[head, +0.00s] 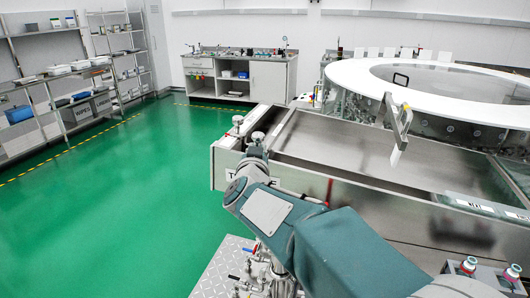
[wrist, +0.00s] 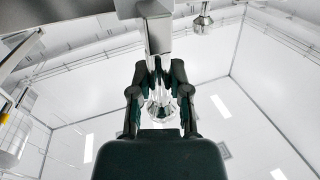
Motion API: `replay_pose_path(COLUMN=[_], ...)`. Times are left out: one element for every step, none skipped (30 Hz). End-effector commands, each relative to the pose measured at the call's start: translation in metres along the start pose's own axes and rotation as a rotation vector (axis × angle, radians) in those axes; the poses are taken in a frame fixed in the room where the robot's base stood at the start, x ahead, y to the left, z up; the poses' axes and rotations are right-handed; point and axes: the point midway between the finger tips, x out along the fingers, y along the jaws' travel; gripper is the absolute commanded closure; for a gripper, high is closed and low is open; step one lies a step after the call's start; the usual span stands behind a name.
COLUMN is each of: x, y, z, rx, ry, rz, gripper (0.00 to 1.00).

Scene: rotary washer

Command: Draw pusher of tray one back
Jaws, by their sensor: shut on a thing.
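My gripper (wrist: 160,105) is shut on a faceted metal knob (wrist: 160,112) in the wrist view. A bright shaft runs from this knob to a grey block above it. I take this to be the pusher's handle, but no tray number is readable on it. In the head view my gripper (head: 256,156) is at the left end of the long stainless steel tray (head: 335,138), and my wrist hides most of the grip. A second metal knob (wrist: 202,22) is free at the upper right of the wrist view.
A round white washer top (head: 400,78) stands behind the tray. A metal handle (head: 397,128) stands up over the tray's right part. Shelves (head: 45,85) and a workbench (head: 265,78) line the walls. The green floor (head: 110,190) at left is clear.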

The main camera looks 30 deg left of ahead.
Motion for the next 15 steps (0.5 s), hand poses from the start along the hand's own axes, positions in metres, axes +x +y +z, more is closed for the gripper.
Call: replay_pose_path(x=[0.003,0.004,0.006,0.007,0.007,0.008,0.008,0.008,0.008,0.008,0.008,0.008,0.008,0.008,0.008], y=[-0.013,-0.018,-0.024,-0.027,-0.029,-0.032,-0.034,-0.035,-0.035,-0.036,-0.036,-0.037,-0.038,-0.038,-0.038], z=[-0.006,-0.005,-0.004,-0.004,-0.004,-0.004,-0.004,-0.004,-0.004,-0.004,-0.004,-0.004,-0.004,-0.004,-0.004], rx=[0.004,0.002,0.002,-0.001,0.0,0.0,-0.001,-0.002,-0.002,-0.002,-0.002,-0.002,-0.002,-0.002,-0.002], ry=[0.013,0.013,0.013,0.012,0.013,0.012,0.012,0.012,0.011,0.011,0.011,0.01,0.01,0.01,0.01], rz=[-0.005,-0.006,-0.006,-0.006,-0.006,-0.006,-0.006,-0.006,-0.007,-0.008,-0.009,-0.01,-0.011,-0.011,-0.012], gripper=[1.0,1.0,1.0,1.0,1.0,1.0,1.0,1.0,1.0,1.0,1.0,1.0,1.0,1.0,1.0])
